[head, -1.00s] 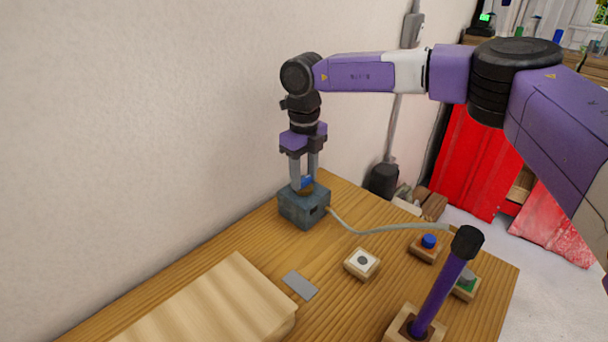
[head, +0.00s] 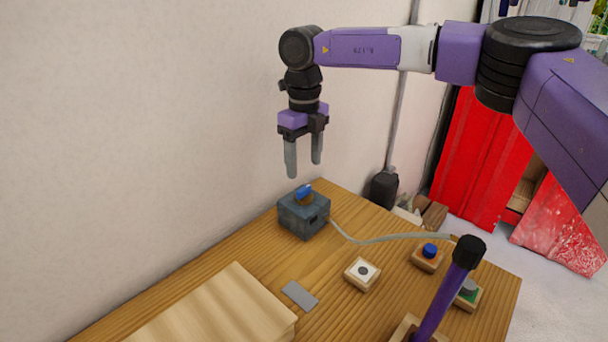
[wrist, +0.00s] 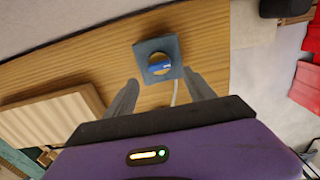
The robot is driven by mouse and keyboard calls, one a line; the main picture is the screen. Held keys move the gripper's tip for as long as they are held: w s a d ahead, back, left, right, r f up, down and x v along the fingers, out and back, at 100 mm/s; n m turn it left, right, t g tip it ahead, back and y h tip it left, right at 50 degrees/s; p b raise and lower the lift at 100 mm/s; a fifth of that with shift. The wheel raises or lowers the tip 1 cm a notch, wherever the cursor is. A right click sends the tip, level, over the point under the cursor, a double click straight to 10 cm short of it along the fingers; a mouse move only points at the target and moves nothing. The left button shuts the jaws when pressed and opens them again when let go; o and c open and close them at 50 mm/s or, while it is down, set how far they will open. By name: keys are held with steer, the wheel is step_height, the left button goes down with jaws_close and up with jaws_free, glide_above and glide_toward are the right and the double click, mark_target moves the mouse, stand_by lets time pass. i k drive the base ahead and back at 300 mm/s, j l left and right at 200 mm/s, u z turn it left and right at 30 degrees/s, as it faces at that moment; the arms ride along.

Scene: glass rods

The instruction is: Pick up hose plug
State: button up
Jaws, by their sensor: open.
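A pale hose (head: 375,239) runs from the side of a grey-blue box (head: 300,222) across the table to behind a purple lever. No separate plug stands out; I cannot tell whether one sits at either hose end. The box carries a blue knob (head: 303,191) on a brown round base. My gripper (head: 304,168) is open and empty, pointing down above the box and apart from the knob. In the wrist view, the blue knob (wrist: 159,66) and the box lie just beyond the open fingers, and a short piece of the hose (wrist: 175,93) shows beside the right finger.
The purple lever (head: 446,293) with a black top stands at the front right. Blocks with a white button (head: 362,273), a blue button (head: 429,251) and a green-grey button (head: 468,290) lie nearby. A flat grey plate (head: 300,295) and pale wooden board (head: 215,310) are nearer. The wall is behind.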

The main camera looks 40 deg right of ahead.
mark_target(469, 250)
steer(key=k+j, duration=0.2)
steer(key=k, duration=0.3)
steer(key=k+j, duration=0.2)
steer(key=k, duration=0.25)
